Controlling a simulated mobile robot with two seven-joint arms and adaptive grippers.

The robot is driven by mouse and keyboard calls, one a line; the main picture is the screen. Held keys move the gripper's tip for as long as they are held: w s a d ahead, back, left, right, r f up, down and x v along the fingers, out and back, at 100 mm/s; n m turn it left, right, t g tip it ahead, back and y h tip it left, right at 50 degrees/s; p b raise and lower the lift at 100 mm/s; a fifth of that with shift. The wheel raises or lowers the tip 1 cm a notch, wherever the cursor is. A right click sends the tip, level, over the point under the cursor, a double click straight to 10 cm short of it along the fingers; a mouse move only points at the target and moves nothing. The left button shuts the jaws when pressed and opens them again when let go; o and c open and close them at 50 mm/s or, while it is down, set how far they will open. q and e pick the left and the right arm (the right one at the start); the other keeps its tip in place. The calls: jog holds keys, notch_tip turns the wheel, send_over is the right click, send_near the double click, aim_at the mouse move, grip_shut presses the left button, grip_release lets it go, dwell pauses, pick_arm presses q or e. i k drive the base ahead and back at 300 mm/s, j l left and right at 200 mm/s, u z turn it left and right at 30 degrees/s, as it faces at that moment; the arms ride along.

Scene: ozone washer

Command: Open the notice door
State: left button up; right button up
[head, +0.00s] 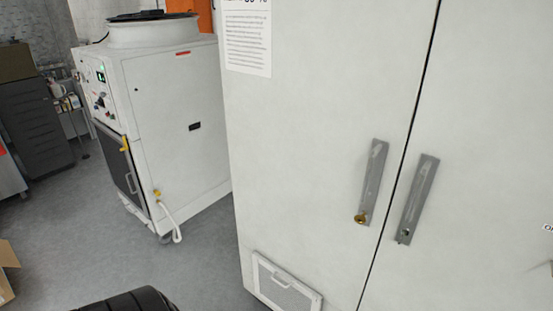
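The notice door (320,110) is the left door of a tall off-white cabinet, with a printed notice (248,38) at its upper left. It looks shut, with a thin dark seam between it and the right door (490,150). Its grey upright handle plate (373,182) is near the seam and has a brass-coloured knob or lock (361,218) at its lower end. A similar handle plate (418,200) is on the right door. No gripper fingers show. A black rounded part, seemingly of my arm, shows at the bottom left, apart from the door in the picture.
A vented panel (288,285) is low on the notice door. A white machine (170,120) with a yellow-handled front stands left of the cabinet. Grey floor (75,225) is open at the left. A cardboard box (6,275) is at the left edge.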

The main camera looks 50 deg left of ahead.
aim_at(320, 98)
jog(key=u, duration=1.45)
